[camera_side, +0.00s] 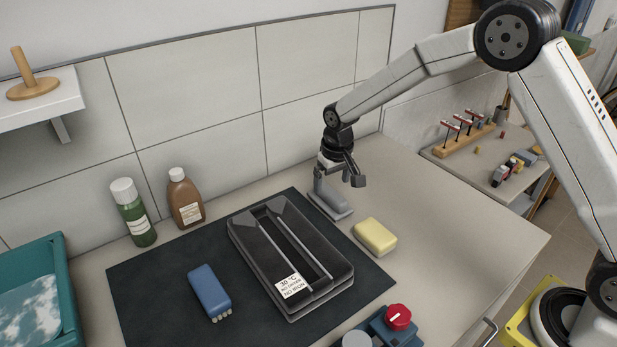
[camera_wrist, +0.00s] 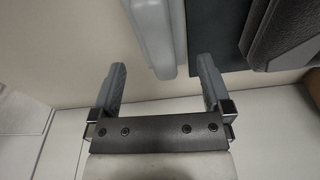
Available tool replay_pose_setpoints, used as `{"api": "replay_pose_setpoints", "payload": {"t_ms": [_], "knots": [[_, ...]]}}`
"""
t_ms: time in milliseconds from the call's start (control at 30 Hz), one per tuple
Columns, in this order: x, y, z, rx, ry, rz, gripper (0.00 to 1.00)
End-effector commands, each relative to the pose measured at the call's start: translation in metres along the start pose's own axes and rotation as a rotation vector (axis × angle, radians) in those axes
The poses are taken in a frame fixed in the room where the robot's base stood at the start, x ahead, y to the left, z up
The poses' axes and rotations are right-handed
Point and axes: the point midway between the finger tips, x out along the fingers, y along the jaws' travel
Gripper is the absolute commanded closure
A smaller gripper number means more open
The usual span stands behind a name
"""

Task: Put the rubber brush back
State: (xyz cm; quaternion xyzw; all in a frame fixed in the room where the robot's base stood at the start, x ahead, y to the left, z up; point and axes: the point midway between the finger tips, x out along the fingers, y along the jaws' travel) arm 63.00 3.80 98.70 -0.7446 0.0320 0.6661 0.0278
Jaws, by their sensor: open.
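A blue block with pale nubs along one end, which looks like the rubber brush (camera_side: 209,291), lies on the dark mat left of the black tray in the side view. A grey piece with a raised part and a flat base (camera_side: 330,203) stands at the back, behind the tray; I cannot tell whether it is a holder. My gripper (camera_side: 346,180) is over this grey piece, far from the blue block. In the wrist view my gripper (camera_wrist: 161,66) is open and empty, with the pale grey piece (camera_wrist: 158,35) ahead between its fingers. The blue block is outside the wrist view.
The black tray (camera_side: 243,250) with two rails and a label sits on the mat (camera_side: 150,282). A yellow sponge (camera_side: 375,237) lies right of it. Two bottles (camera_side: 133,212) stand by the wall. A teal basin (camera_side: 66,275) is at left, a red-knobbed device (camera_side: 397,318) in front.

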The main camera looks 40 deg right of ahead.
Motion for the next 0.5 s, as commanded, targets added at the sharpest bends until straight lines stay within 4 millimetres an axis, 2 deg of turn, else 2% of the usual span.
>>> {"api": "replay_pose_setpoints", "payload": {"t_ms": [233,500], "knots": [[-0.042,0.0,-0.001,0.0,0.004,-0.001,0.0],[-0.068,0.0,0.0,0.0,0.001,0.0,0.0]]}}
